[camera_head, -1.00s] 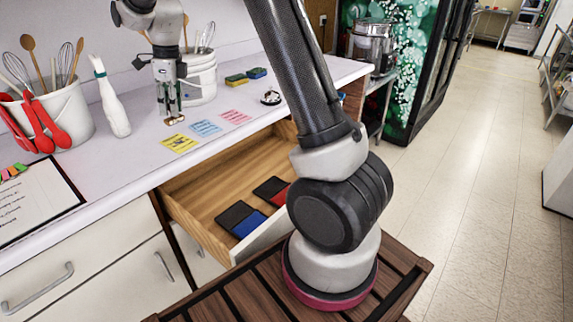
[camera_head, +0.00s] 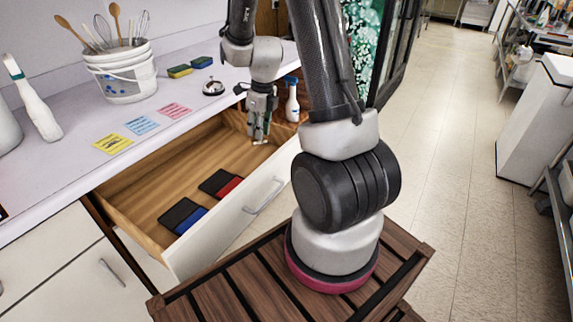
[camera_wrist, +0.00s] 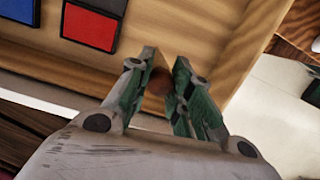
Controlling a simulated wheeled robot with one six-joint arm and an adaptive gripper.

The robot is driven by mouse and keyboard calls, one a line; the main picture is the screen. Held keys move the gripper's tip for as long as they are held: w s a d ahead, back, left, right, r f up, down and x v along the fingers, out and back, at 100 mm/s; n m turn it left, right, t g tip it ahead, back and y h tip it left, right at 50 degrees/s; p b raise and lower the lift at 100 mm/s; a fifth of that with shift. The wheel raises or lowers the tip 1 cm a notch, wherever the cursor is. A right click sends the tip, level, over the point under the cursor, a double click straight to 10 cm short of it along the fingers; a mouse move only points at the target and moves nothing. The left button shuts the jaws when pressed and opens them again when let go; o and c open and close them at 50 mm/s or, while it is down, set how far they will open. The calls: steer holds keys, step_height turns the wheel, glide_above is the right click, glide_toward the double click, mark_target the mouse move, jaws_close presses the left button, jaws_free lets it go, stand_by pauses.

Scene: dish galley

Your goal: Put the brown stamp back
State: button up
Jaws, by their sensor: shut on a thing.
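My gripper (camera_head: 259,134) hangs over the far right corner of the open wooden drawer (camera_head: 150,187), pointing down. In the wrist view its fingers (camera_wrist: 164,78) are shut on the brown stamp (camera_wrist: 160,82). Only a small round brown part shows between the fingers; the rest is hidden. In the drawer lie a blue ink pad (camera_head: 183,215) and a red ink pad (camera_head: 220,184), both with black parts. They lie toward the drawer front, left of my gripper in the head view. The stamp seems above the drawer floor; its exact height is unclear.
The drawer front with its handle (camera_head: 264,195) sticks out below the counter. On the counter are yellow, blue and pink notes (camera_head: 143,125), a bell (camera_head: 213,87), sponges (camera_head: 180,71) and a utensil bucket (camera_head: 122,78). A spray bottle (camera_head: 291,98) stands behind my gripper.

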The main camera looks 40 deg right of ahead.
steer(key=shift+s+d+f+m, duration=0.2)
steer(key=shift+d+f, duration=0.15)
steer(key=shift+d, duration=0.2)
steer(key=shift+s+d+f+m, duration=0.2)
steer(key=shift+d+f, duration=0.1)
steer(key=shift+d, duration=0.2)
steer(key=f, duration=0.9)
steer(key=shift+w+f, duration=0.25)
steer(key=shift+w, duration=0.05)
steer(key=o, duration=0.8)
steer(key=shift+f, duration=0.1)
